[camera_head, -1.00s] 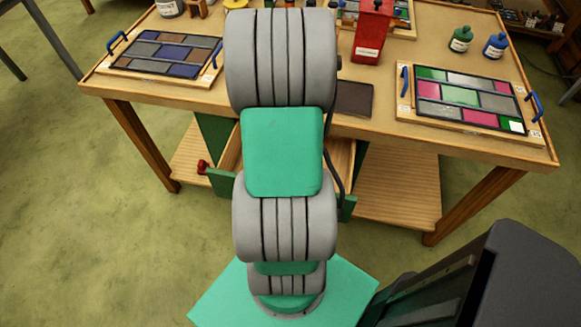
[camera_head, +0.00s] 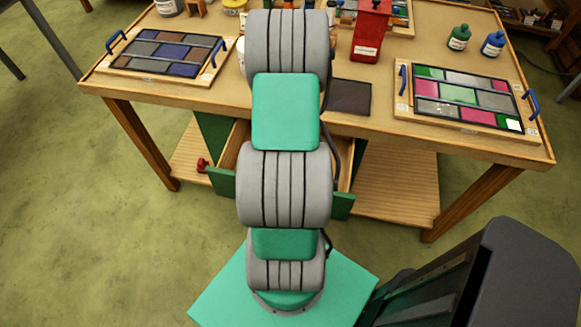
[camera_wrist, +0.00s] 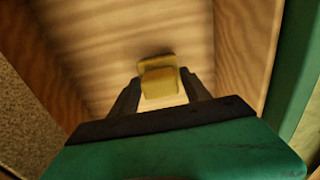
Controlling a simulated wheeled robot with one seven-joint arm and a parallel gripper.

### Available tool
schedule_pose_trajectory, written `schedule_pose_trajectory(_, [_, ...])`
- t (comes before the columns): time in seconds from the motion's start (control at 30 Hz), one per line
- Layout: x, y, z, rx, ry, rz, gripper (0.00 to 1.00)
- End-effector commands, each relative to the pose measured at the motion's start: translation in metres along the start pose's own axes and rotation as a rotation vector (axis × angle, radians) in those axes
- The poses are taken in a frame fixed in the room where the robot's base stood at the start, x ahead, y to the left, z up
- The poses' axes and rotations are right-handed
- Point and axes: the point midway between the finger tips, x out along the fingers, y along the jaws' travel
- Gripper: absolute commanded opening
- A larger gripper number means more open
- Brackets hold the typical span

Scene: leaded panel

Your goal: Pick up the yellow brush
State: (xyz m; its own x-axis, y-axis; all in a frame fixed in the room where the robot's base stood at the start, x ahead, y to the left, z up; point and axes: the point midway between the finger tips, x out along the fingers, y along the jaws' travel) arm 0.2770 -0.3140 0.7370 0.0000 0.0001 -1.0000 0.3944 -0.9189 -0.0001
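The yellow brush (camera_wrist: 160,82) shows in the wrist view as a small yellow block inside an open wooden drawer. My gripper (camera_wrist: 161,76) reaches down into the drawer, with one dark finger on each side of the brush. The fingers look apart, with narrow gaps beside the brush; firm contact is not visible. The brush's lower part is hidden behind my gripper body. In the head view my arm hides the brush and my gripper. The open drawer (camera_head: 228,158) shows there under the table.
The drawer's wooden side wall (camera_wrist: 245,45) stands close to the right of my gripper. The table (camera_head: 240,93) overhangs the drawer and bears a dark glass panel (camera_head: 165,53), a colourful panel (camera_head: 465,95), a red box (camera_head: 371,30) and bottles (camera_head: 459,38).

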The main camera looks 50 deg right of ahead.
Motion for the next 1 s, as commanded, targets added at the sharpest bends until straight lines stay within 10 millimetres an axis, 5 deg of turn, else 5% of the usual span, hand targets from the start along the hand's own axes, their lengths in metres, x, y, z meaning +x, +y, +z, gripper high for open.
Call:
schedule_pose_trajectory(0.63, [0.000,0.000,0.000,0.000,0.000,0.000,0.01])
schedule_pose_trajectory(1.0, [-0.011,0.002,0.000,0.000,0.001,0.004,0.00])
